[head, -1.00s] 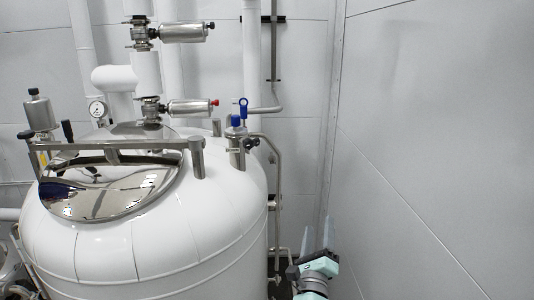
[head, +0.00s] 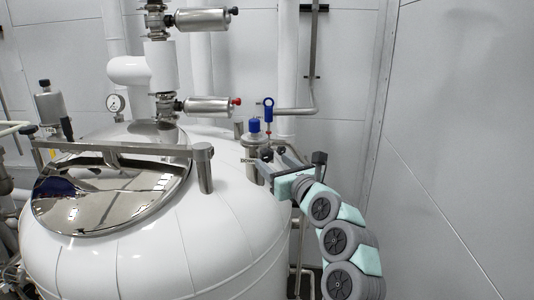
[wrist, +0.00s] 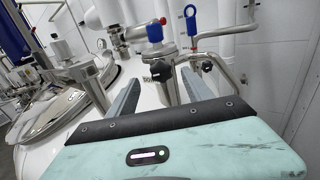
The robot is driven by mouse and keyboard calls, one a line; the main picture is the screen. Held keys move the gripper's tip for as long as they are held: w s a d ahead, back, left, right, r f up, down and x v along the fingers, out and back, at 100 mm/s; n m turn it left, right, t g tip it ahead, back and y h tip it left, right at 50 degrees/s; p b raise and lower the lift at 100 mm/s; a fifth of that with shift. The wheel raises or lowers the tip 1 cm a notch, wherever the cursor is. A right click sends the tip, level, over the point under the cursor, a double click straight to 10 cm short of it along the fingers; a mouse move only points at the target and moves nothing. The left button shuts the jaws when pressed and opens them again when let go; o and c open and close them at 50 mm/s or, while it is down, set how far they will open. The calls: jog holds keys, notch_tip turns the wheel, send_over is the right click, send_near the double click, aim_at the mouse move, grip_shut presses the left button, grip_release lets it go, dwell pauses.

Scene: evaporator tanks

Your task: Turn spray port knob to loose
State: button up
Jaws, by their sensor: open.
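The spray port (head: 252,145) is a short metal cylinder with a blue cap, standing on the right shoulder of the white tank. In the head view the fingers and wrist partly cover the knob's area. My gripper (head: 264,170) is beside the port on its right. I cannot tell whether either finger touches the knob.
A blue ring handle (head: 268,108) stands behind the port, near a bent metal pipe (wrist: 225,36). The shiny tank lid (head: 110,190) and its metal crossbar (head: 120,147) lie to the left. A bare wall (head: 460,120) is on the right.

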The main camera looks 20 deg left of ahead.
aim_at(268, 157)
jog(key=shift+p+x, duration=0.4)
jog(key=shift+x, duration=2.65)
jog(key=shift+w, duration=0.1)
grip_shut()
